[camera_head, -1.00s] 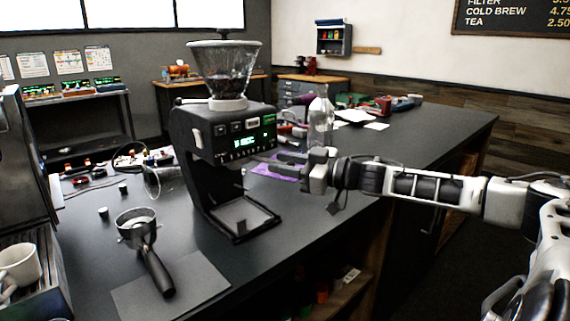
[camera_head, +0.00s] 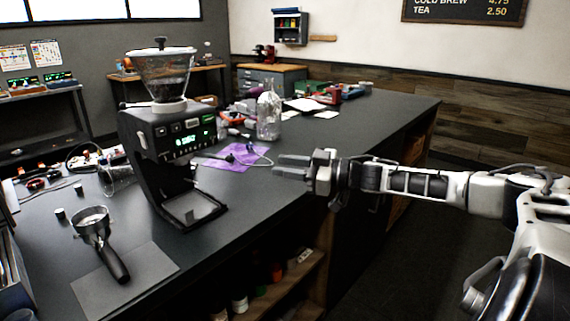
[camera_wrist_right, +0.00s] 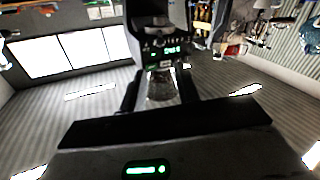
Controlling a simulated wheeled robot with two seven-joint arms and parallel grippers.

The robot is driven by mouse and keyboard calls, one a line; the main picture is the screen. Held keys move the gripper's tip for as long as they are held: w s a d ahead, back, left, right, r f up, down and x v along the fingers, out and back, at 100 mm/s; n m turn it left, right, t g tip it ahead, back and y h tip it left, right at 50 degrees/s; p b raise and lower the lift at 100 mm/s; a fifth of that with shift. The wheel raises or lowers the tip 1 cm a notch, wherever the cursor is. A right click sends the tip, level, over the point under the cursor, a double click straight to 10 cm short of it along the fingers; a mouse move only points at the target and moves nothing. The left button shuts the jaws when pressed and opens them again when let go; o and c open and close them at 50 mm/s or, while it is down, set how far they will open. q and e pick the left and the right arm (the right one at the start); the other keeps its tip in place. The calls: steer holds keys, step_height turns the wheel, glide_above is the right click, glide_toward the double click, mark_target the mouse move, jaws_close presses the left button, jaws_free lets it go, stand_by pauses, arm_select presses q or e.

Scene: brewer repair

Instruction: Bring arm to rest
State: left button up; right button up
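My right arm reaches in from the right in the head view. Its gripper (camera_head: 280,166) is above the counter's front edge, to the right of the black grinder (camera_head: 165,150) and apart from it. The two fingers are spread with nothing held between them. In the right wrist view the fingers (camera_wrist_right: 159,95) also stand apart, with the grinder (camera_wrist_right: 160,35) beyond them. My left gripper is not in view.
The dark counter (camera_head: 370,125) holds a portafilter (camera_head: 98,240) on a grey mat, a purple cloth (camera_head: 228,158) with a cable, and a glass bottle (camera_head: 268,115). Shelves with small containers lie below the counter edge. The floor at the lower right is clear.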

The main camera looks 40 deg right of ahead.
stand_by(0.5)
steer(key=s+a+f+m+g+h, duration=0.2)
steer(key=s+a+f+h, duration=0.1)
steer(key=a+f, duration=0.7)
steer(key=s+a+f+m+g+h, duration=0.1)
steer(key=s+a+f+m+h, duration=0.2)
steer(key=a+f, duration=0.7)
steer(key=s+a+f+m+g+h, duration=0.1)
steer(key=s+a+f+g, duration=0.3)
steer(key=s, duration=0.7)
steer(key=s+a+g+h, duration=0.2)
steer(key=s+g, duration=0.3)
steer(key=s, duration=0.6)
steer(key=w+a+f+t+y, duration=0.2)
steer(key=w+a+f+t, duration=0.3)
steer(key=f, duration=0.4)
steer(key=shift+w+t+y, duration=0.4)
steer(key=shift+w+t, duration=0.2)
